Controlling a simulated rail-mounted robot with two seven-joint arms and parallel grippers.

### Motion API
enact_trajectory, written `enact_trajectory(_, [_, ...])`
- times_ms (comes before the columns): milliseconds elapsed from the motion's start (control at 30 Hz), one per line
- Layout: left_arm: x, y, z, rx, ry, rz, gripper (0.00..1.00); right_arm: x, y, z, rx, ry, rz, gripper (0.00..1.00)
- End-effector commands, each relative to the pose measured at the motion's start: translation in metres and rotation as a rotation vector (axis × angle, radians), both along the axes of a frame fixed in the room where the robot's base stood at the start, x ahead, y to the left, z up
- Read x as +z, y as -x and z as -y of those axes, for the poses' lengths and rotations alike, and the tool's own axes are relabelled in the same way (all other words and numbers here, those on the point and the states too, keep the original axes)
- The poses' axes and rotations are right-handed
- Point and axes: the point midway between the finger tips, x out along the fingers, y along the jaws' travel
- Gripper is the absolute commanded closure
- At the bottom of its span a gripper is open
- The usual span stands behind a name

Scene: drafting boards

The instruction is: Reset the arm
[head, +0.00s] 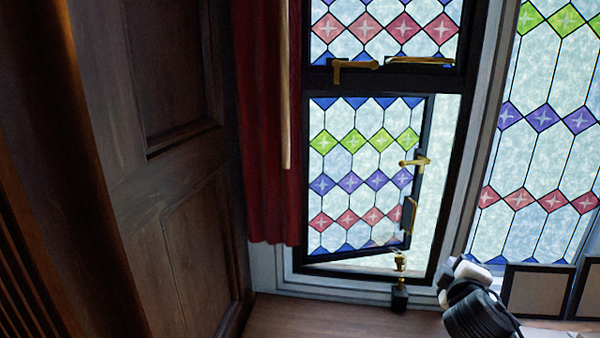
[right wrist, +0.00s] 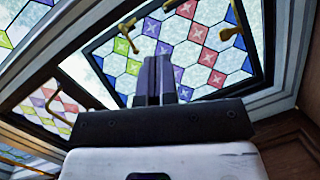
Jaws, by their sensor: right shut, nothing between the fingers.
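My right arm comes in at the lower right of the head view, where its gripper (head: 445,293) is small and partly hidden by the white and black wrist. In the right wrist view the two dark fingers of this gripper (right wrist: 161,65) are together, with nothing held between them. They stand in front of stained-glass panes, and I cannot tell the distance to the glass. The lower window casement (head: 366,175) stands ajar, with a gap along its right and bottom edges. Its brass handle (head: 415,161) is apart from my gripper. My left gripper is in neither view.
A small brass object on a black base (head: 399,298) stands by the sill, close left of my right gripper. A red curtain (head: 265,150) hangs left of the window, beside a dark wooden panel (head: 165,170). Framed panels (head: 538,291) stand at the lower right.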

Motion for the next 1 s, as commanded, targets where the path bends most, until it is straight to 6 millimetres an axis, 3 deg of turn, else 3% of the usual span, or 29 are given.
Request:
enact_trajectory(33, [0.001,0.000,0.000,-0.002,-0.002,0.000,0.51,0.002,0.014,-0.016,0.005,-0.104,0.019,1.00])
enact_trajectory(167, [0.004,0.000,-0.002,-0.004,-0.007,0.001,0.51,-0.011,0.053,-0.047,0.003,-0.364,0.024,1.00])
enact_trajectory(400, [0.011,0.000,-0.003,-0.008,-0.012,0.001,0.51,-0.072,0.130,-0.084,0.008,-0.656,-0.092,1.00])
enact_trajectory(667, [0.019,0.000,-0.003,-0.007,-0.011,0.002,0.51,-0.152,0.219,-0.098,-0.037,-0.873,-0.254,1.00])
enact_trajectory(1000, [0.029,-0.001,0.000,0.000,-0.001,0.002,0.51,-0.273,0.343,-0.099,-0.281,-1.027,-0.561,1.00])
